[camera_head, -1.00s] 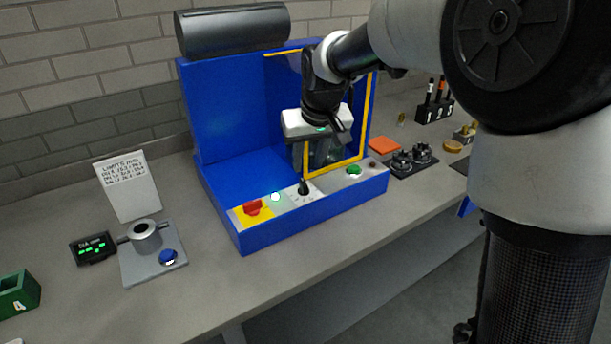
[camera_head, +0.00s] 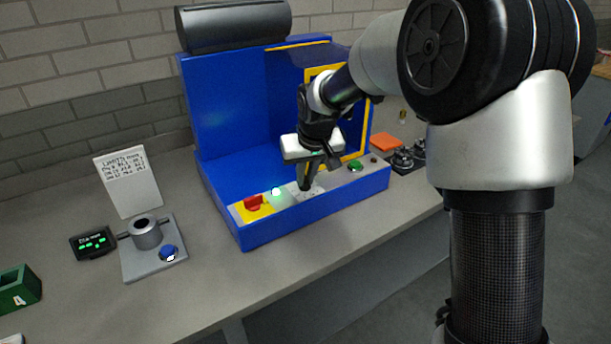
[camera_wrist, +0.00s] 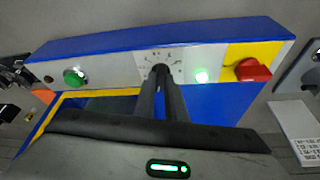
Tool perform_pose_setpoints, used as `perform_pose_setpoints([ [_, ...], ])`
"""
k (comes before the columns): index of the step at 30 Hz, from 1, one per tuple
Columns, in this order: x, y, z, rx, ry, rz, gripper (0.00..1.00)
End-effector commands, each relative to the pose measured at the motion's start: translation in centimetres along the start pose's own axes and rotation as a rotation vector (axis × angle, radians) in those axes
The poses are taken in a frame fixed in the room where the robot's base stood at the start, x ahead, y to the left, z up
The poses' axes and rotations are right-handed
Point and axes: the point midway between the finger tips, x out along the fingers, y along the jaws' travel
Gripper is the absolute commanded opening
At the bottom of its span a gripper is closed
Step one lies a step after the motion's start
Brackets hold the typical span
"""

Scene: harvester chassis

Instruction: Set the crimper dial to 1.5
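The crimper is a blue L-shaped machine (camera_head: 222,115) on the bench. Its crimper dial (camera_wrist: 160,69) is a small dark knob on a pale scale plate on the front panel, pointing up toward the scale marks in the wrist view. The scale's numbers are too small to read. My gripper (camera_head: 308,187) reaches down to the dial and covers the knob in the head view. In the wrist view its two dark fingers (camera_wrist: 160,76) stand close together with a narrow gap, their tips at the knob. Whether they press on it I cannot tell.
On the panel, a lit green lamp (camera_wrist: 201,75) and a red switch on yellow (camera_wrist: 252,70) sit on one side of the dial, a green button (camera_wrist: 74,76) on the other. A yellow-edged frame (camera_head: 362,125) stands close behind my gripper.

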Motion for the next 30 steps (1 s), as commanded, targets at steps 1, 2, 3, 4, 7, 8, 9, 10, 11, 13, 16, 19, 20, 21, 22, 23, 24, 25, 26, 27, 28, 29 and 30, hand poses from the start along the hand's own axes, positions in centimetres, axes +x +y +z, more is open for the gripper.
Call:
perform_pose_setpoints([
  [1,0.00,0.00,0.01,0.000,0.000,0.000,0.01],
  [2,0.00,0.00,0.01,0.000,0.000,0.000,0.00],
  [3,-0.01,0.00,0.01,0.000,0.000,0.000,0.00],
  [4,0.00,0.00,0.01,0.000,0.000,0.000,0.00],
  [7,0.00,-0.01,0.02,0.002,0.000,0.001,0.00],
  [8,0.01,-0.02,0.02,0.004,0.000,0.002,0.00],
  [9,0.03,-0.03,0.03,0.007,0.000,0.003,0.00],
  [10,0.04,-0.05,0.04,0.011,0.000,0.005,0.00],
  [11,0.05,-0.08,0.04,0.016,0.000,0.007,0.00],
  [13,0.09,-0.16,0.06,0.033,-0.001,0.014,0.00],
  [16,0.15,-0.22,0.09,0.073,-0.001,0.032,0.00],
  [19,0.18,-0.31,0.05,0.130,0.001,0.056,0.00],
  [20,0.19,-0.36,0.04,0.151,0.001,0.064,0.00],
  [21,0.20,-0.37,0.04,0.180,0.001,0.077,0.00],
  [22,0.21,-0.41,0.03,0.203,0.001,0.087,0.00],
  [23,0.22,-0.43,0.03,0.228,0.002,0.096,0.00],
  [24,0.23,-0.44,0.05,0.262,0.001,0.111,0.00],
  [25,0.23,-0.51,0.03,0.286,0.001,0.121,0.00],
  [26,0.21,-0.47,-0.01,0.313,0.002,0.133,0.00],
  [27,0.21,-0.56,-0.02,0.348,0.001,0.147,0.00],
  [28,0.20,-0.52,-0.02,0.375,0.001,0.158,0.00],
  [29,0.21,-0.58,-0.04,0.401,0.001,0.169,0.00],
  [30,0.19,-0.56,-0.05,0.437,0.001,0.184,0.00],
])
